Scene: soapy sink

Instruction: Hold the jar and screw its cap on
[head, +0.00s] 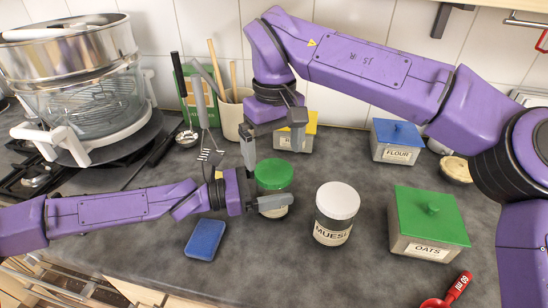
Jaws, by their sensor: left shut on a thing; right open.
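A jar with a green cap (273,174) stands on the counter in the middle of the head view. The cap sits on top of the jar; I cannot tell how tightly it is seated. My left gripper (264,203) comes in from the left and is shut on the jar's body below the cap, hiding much of it. My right gripper (272,140) is open and points down just above and behind the cap, with nothing visible between its fingers.
A white-lidded muesli jar (336,203) stands right of the green-capped jar. An oats box (428,225), a flour box (397,140) and a yellow-lidded box (296,138) stand around. A blue sponge (205,240) lies in front. A steamer pot (85,85) is left. The front counter is mostly clear.

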